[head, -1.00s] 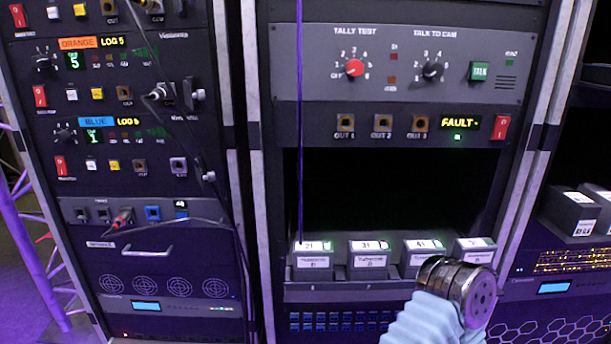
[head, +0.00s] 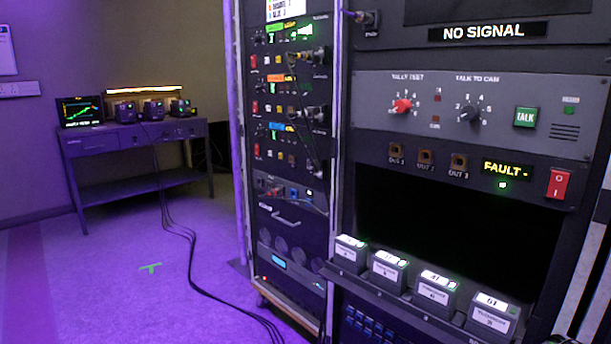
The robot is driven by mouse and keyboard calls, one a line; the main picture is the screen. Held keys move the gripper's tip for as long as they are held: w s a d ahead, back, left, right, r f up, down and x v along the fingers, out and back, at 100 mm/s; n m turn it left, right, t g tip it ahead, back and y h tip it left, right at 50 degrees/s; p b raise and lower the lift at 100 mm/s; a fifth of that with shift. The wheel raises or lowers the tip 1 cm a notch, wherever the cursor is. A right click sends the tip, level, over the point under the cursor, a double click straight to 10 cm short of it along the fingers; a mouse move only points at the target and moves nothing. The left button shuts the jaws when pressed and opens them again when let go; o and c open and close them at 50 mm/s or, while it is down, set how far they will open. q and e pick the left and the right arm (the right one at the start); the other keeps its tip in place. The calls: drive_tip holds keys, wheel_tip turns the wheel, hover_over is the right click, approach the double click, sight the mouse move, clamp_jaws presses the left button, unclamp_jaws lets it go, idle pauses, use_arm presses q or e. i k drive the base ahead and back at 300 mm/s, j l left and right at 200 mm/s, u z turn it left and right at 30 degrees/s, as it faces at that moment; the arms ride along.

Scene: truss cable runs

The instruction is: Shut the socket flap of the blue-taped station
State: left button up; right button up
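The blue-taped station (head: 279,152) is the lowest of the stacked station panels in the left rack. Its blue tape (head: 282,127) sits at the panel's upper left. Its red switch (head: 257,150) is at the lower left. The right end of this panel, where the socket and flap are, is small, dark and seen at a slant, with a cable nearby. I cannot tell how far the flap stands open. Neither of my grippers shows in the head view.
An orange-taped station (head: 279,100) is just above. The near rack has a panel reading FAULT (head: 507,169) and a shelf of several battery-like blocks (head: 437,288). A bench (head: 130,135) stands at the far left.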

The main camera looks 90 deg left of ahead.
sight(314, 174)
drive_tip(key=u, duration=2.8)
drive_tip(key=i+j, duration=0.05)
